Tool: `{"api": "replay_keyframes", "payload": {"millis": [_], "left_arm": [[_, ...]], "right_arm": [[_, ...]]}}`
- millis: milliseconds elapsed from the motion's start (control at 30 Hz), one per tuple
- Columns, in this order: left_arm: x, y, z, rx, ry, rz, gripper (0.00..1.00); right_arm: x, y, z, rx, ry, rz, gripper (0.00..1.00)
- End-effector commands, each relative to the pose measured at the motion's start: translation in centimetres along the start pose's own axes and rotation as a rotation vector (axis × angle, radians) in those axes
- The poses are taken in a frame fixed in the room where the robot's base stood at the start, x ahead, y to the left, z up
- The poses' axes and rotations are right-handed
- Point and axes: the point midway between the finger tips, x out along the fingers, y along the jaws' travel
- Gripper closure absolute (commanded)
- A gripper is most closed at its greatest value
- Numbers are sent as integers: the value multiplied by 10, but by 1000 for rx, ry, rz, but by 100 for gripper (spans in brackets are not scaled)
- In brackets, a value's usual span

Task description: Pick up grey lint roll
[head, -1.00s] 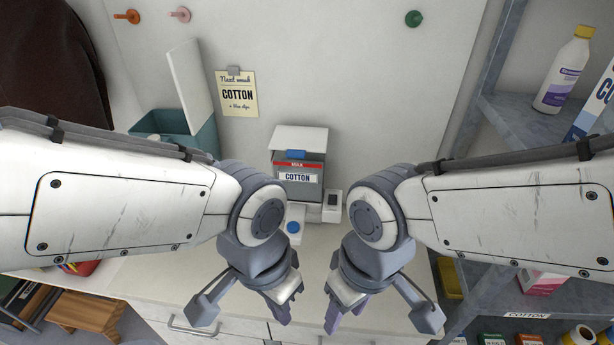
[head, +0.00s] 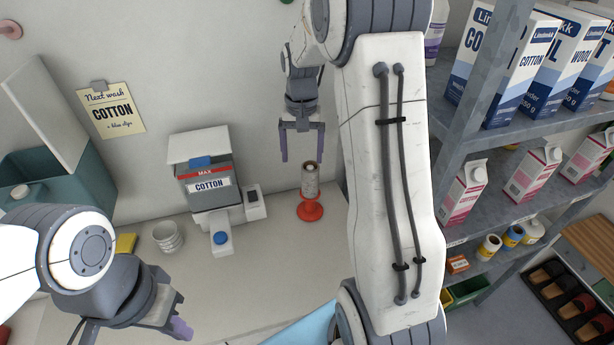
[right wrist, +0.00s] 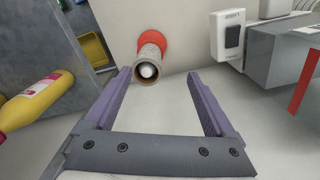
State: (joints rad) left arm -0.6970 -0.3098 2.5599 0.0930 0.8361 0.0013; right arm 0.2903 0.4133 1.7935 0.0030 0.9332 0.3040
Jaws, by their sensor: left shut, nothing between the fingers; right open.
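The grey lint roll (head: 310,181) stands upright on a red-orange base (head: 310,210) on the counter, near the wall. In the right wrist view the lint roll (right wrist: 150,60) is seen end-on, ahead of the fingers and roughly between them, with its red base (right wrist: 154,41) behind. My right gripper (head: 302,158) is open and empty, just above the lint roll with its fingers pointing down. It also shows in the right wrist view (right wrist: 162,88). My left gripper (head: 182,328) is shut and empty at the lower left, over the counter's front area.
A cotton dispenser (head: 208,184) with a blue button stands left of the lint roll. White cups (head: 168,237) and a teal bin (head: 62,190) are further left. A metal shelf (head: 490,205) with cartons is at right. A yellow-pink bottle (right wrist: 36,101) shows in the right wrist view.

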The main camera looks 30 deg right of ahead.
Motion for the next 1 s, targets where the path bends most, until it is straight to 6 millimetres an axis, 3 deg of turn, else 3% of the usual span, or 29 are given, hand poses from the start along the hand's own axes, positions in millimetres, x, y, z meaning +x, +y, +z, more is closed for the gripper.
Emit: {"api": "replay_keyframes", "payload": {"millis": [133,300,500,800,1000], "left_arm": [[-3,0,0,0,0,0,100],[-9,1,0,0,0,0,100],[-12,1,-1,-1,0,0,100],[-33,2,-2,-2,0,0,100],[-34,2,-2,-2,0,0,100]], "right_arm": [[14,16,-13,53,-5,5,11],[40,16,-12,53,-7,5,11],[57,16,-13,51,-3,4,11],[96,21,-14,50,-5,4,11],[109,20,-15,50,-1,3,11]]}}
